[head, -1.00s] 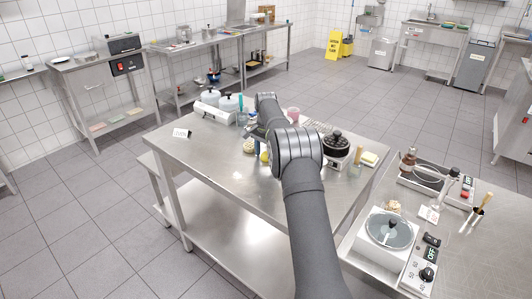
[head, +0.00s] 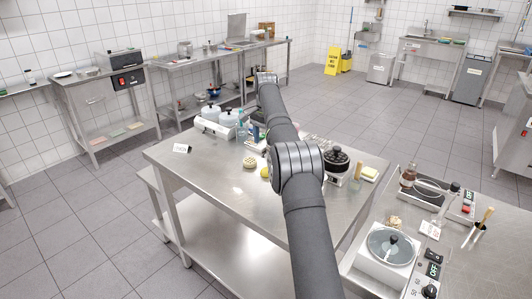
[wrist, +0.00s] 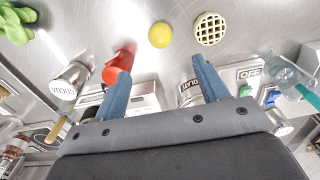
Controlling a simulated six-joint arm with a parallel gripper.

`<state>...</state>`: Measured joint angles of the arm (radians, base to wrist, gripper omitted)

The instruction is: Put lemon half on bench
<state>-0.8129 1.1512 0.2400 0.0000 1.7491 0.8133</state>
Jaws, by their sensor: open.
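A yellow rounded thing, which looks like the lemon half (wrist: 160,35), lies on the steel worktop beyond my fingertips in the wrist view. In the head view the yellow thing (head: 265,173) is partly hidden by my arm. My gripper (wrist: 162,84) is open, with two blue fingers wide apart and nothing between them. It is apart from the yellow thing. The fingertips are hidden behind my arm in the head view. The steel bench (head: 215,172) stands in front of me, and the yellow thing rests on its top.
A round cream gridded piece (wrist: 210,29) lies beside the yellow thing. A red item (wrist: 118,65), a labelled canister (wrist: 70,80) and a clear container (wrist: 290,75) stand near the gripper. A black pot (head: 336,160) is at the right. The bench's left front is mostly clear.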

